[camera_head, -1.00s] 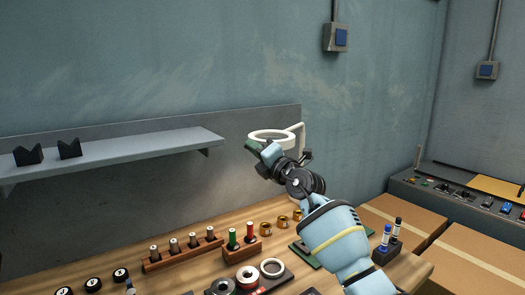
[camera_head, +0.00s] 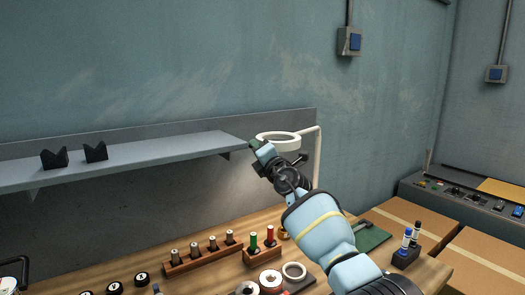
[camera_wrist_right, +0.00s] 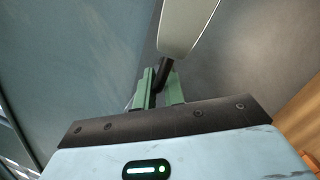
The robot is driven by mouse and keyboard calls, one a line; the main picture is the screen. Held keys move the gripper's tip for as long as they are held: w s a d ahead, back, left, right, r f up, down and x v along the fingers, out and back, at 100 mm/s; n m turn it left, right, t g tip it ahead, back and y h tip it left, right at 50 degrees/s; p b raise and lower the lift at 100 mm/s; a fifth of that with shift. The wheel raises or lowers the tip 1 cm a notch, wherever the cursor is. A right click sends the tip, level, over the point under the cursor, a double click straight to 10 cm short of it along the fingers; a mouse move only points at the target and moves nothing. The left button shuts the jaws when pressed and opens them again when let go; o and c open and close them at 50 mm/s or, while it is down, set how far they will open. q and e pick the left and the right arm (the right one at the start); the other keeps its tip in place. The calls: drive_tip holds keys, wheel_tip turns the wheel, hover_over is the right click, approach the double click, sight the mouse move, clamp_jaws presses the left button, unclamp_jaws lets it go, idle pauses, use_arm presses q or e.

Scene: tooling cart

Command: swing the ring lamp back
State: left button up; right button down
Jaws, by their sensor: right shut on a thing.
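My right gripper (camera_head: 256,146) is at the near left side of the ring. In the right wrist view its green fingers (camera_wrist_right: 160,88) are shut on a short dark handle (camera_wrist_right: 163,72) below the pale lamp head (camera_wrist_right: 187,27). The lamp's base is hidden by my arm. My left gripper is not in view.
A grey shelf (camera_head: 130,160) with two black V-blocks runs left of the lamp. Below, the wooden bench holds a peg rack (camera_head: 203,257), rings and black knobs. A marker holder (camera_head: 406,254) stands at right. The space above the bench is free.

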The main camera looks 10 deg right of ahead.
drive_tip(key=shift+w+a+r, duration=0.2)
drive_tip(key=shift+w+r, duration=0.05)
drive_tip(key=shift+r, duration=0.15)
drive_tip(key=shift+w+h, duration=0.1)
drive_tip(key=shift+h, duration=0.2)
drive_tip(key=c, duration=1.6)
unclamp_jaws()
drive_tip(key=shift+o, duration=0.4)
drive_tip(key=shift+f, duration=0.15)
drive_tip(key=shift+f, duration=0.1)
